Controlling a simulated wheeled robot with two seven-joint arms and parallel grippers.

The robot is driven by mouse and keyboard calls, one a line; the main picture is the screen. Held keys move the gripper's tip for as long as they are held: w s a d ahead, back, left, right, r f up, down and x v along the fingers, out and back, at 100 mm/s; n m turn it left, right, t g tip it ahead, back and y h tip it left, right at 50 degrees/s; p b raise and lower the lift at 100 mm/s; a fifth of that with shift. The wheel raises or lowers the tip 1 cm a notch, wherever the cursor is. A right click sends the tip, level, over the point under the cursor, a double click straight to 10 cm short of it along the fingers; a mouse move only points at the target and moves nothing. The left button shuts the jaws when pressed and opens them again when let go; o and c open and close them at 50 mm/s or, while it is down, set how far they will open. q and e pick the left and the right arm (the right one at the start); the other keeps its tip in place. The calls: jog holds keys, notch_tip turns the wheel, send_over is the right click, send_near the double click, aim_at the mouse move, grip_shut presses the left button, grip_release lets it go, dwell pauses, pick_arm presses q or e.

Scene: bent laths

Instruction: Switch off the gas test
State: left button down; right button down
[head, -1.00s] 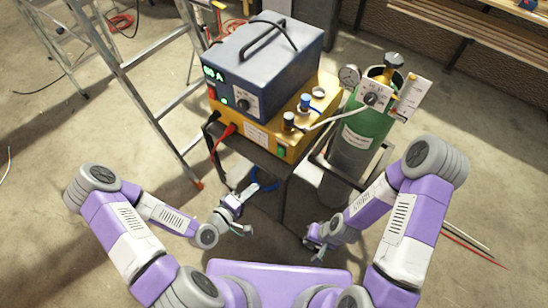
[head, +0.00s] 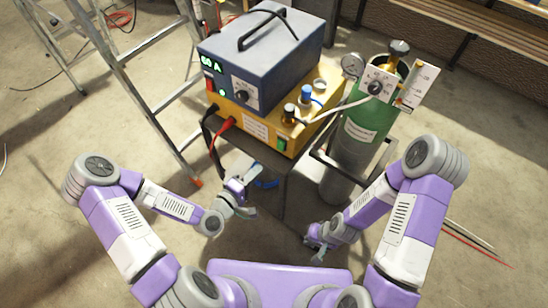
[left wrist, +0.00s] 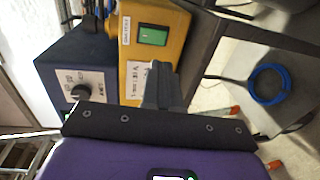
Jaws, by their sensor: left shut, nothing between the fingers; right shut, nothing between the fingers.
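The green rocker switch (head: 282,145) is on the front of the yellow unit (head: 256,128), at its right end. The left wrist view shows this lit green switch (left wrist: 153,35) close up, beside a small label. Whether gas is flowing cannot be told. My left gripper (head: 252,173) is shut and empty, in front of the cart and below the yellow unit. In the left wrist view its closed fingers (left wrist: 163,86) point towards the yellow front, overlapping its lower label and apart from the switch. My right gripper (head: 319,252) is shut and empty, low before the gas cylinder (head: 361,134).
A blue power source (head: 262,62) with a lit display sits on the yellow unit. Red and black cables (head: 222,127) hang from the front. A stepladder (head: 140,75) stands left of the cart. A blue ring (left wrist: 268,84) hangs below the unit. The floor around is mostly clear.

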aim_at(279, 148)
pick_arm(q)
jog(key=b+x, duration=0.3)
jog(key=x, duration=0.7)
jog(key=shift+d+r, duration=0.1)
jog(key=shift+w, duration=0.15)
jog(key=shift+b, duration=0.3)
